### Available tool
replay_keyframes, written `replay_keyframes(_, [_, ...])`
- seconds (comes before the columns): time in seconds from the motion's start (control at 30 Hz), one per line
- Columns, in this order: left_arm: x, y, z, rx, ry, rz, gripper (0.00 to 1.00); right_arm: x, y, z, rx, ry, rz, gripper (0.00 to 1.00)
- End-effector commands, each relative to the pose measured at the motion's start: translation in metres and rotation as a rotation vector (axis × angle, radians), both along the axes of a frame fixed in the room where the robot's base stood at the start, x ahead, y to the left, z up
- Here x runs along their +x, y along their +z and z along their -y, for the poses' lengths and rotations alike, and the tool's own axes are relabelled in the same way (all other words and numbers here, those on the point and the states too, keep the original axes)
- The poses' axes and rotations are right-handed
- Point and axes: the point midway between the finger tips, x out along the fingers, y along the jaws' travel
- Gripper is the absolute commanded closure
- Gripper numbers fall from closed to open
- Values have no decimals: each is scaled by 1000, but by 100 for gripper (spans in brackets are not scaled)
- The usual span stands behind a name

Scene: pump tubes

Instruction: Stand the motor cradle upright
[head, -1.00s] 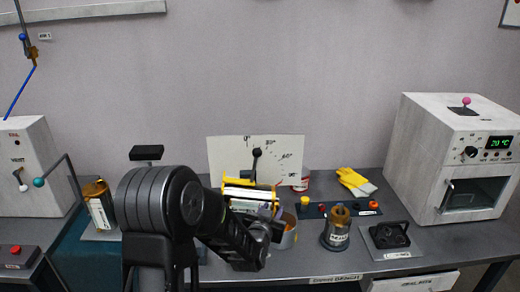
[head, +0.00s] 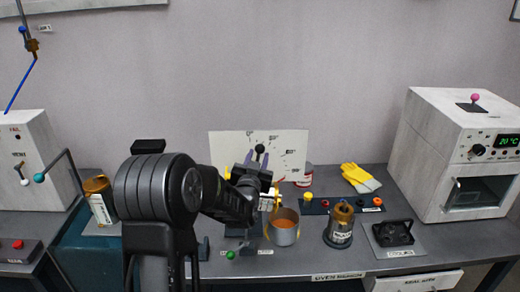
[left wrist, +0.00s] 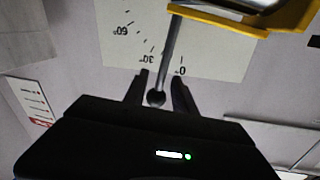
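The motor cradle is a yellow frame, mostly hidden behind my left arm in the head view; a yellow edge (head: 277,199) shows. In the left wrist view its yellow frame (left wrist: 245,22) is at the top. A lever rod (left wrist: 170,55) with a black ball knob (left wrist: 156,98) stands in front of a white angle board (head: 226,146). My left gripper (head: 258,158) is up at the knob (head: 260,148). In the left wrist view its fingers (left wrist: 160,92) are apart, one on each side of the knob, with gaps visible. My right gripper is not in view.
A grey cup with orange contents (head: 283,228) stands just right of the cradle. Further right are a brown-topped canister (head: 340,225), a black fixture (head: 392,233), yellow gloves (head: 359,177) and a white oven (head: 455,150). A labelled canister (head: 99,200) stands at left.

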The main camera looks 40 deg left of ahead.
Motion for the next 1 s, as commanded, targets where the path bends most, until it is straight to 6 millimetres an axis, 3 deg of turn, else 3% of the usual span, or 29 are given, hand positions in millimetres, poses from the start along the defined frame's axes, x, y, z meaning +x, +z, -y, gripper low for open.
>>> replay_keyframes(0.27, [33, 1, -16, 0, 0, -1, 67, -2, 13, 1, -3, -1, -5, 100])
replay_keyframes(0.6, [37, 0, -18, -1, 0, 0, 67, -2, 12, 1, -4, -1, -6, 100])
replay_keyframes(1.0, [37, 0, -18, -1, 0, 0, 100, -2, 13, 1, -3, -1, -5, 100])
